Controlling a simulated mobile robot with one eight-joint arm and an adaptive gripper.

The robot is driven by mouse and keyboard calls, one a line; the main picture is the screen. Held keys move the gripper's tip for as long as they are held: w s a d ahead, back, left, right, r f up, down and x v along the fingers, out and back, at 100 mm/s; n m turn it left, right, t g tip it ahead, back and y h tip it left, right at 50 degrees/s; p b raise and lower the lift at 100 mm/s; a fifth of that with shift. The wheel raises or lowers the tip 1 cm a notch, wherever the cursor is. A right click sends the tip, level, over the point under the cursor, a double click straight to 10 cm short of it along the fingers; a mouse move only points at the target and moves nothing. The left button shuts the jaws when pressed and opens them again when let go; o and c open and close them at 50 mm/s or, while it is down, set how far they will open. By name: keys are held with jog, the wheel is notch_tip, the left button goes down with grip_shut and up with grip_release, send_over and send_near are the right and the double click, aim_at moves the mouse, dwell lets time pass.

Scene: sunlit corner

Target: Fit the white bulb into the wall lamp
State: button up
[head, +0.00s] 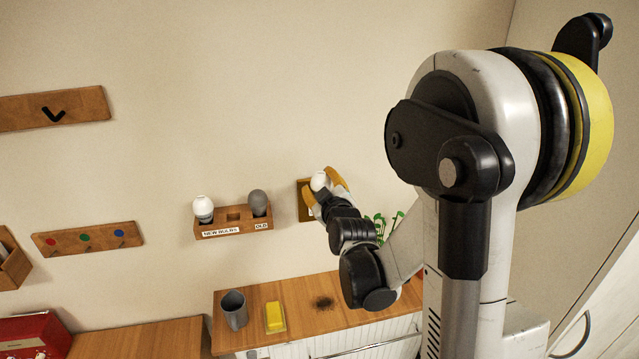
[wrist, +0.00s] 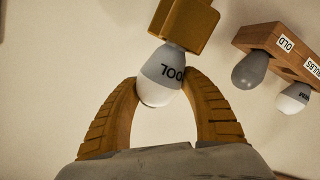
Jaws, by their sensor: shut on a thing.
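My gripper (wrist: 160,95) is shut on a white bulb (wrist: 158,82) with black lettering. In the wrist view, the bulb's far end meets the yellow-brown wall lamp (wrist: 184,22); how deep it sits in the lamp is hidden. In the head view, the white bulb (head: 320,181) shows between my orange fingers, in front of the wall lamp (head: 303,205), which is partly covered by my gripper.
A wooden bulb holder (head: 220,229), labelled NEW BULBS and OLD, is on the wall just left of the lamp. It holds another white bulb (head: 203,208) and a grey bulb (head: 258,202), with an empty hole between. Below, a wooden top (head: 352,316) carries a grey cup (head: 234,309) and a yellow block (head: 275,317).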

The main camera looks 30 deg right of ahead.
jog(key=shift+w+f, duration=0.1)
jog(key=shift+f, duration=0.25)
jog(key=o, duration=1.2)
jog(key=shift+r, duration=0.1)
